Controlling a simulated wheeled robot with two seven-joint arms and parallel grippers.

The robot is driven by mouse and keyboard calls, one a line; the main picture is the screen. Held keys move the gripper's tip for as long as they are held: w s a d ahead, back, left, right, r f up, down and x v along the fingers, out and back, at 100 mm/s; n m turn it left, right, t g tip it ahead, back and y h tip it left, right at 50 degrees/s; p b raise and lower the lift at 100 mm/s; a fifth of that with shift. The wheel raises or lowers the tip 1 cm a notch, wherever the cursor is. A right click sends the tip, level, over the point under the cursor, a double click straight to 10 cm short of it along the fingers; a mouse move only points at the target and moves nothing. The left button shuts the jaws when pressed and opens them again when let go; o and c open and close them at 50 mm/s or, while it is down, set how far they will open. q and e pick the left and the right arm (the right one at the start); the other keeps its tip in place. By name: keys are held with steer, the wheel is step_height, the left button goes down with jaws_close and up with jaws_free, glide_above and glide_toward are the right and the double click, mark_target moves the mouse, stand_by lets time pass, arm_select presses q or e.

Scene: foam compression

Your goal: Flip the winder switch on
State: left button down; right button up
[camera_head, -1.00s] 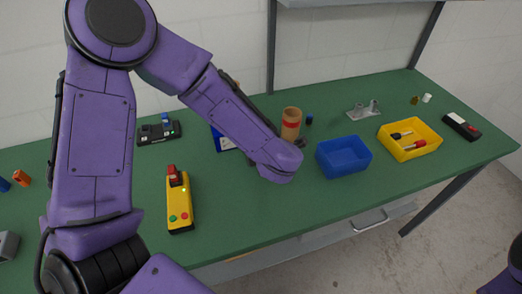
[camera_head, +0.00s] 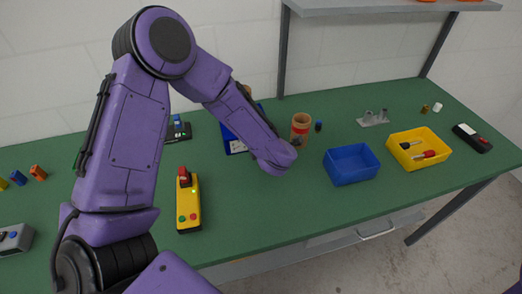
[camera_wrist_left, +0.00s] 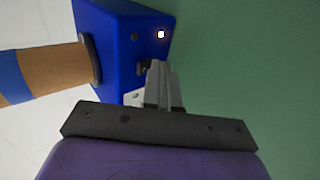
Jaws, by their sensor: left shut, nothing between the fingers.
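The winder is a blue box (camera_wrist_left: 115,40) with a small lit lamp (camera_wrist_left: 161,34) and a dark switch (camera_wrist_left: 143,67) on its face, seen in the left wrist view. A brown roll with a blue band (camera_wrist_left: 45,75) sticks out from its side. In the head view the blue box (camera_head: 235,142) is mostly hidden behind my left arm. My left gripper (camera_wrist_left: 158,68) is shut and empty, its tips right by the switch; I cannot tell whether they touch it. The switch's position is unclear. My right gripper is out of view.
On the green table (camera_head: 275,205) stand a yellow control box (camera_head: 188,205), a brown cylinder with a red band (camera_head: 300,130), a blue bin (camera_head: 351,165) and a yellow bin (camera_head: 405,155) holding tools. The table front between the control box and blue bin is clear.

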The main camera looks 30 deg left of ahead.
arm_select(q)
steer(key=shift+w+r+p, duration=0.1)
steer(key=shift+r+p, duration=0.8)
steer(key=shift+p, duration=0.05)
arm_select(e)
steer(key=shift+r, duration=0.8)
arm_select(q)
steer(key=shift+s+d, duration=0.25)
steer(key=shift+d, duration=0.05)
steer(key=shift+s+d+r+p, duration=0.1)
steer(key=shift+s+d+p, duration=0.1)
steer(key=shift+s+d, duration=0.35)
steer(key=shift+s+d+r+p, duration=0.15)
steer(key=shift+s+d, duration=0.15)
steer(key=shift+d, duration=0.3)
steer(key=b+v, duration=0.2)
steer(key=v, duration=0.8)
steer(key=shift+s+r, duration=0.15)
steer(key=shift+s, duration=0.1)
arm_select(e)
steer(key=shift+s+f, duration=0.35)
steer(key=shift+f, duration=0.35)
arm_select(q)
steer(key=shift+w, duration=0.1)
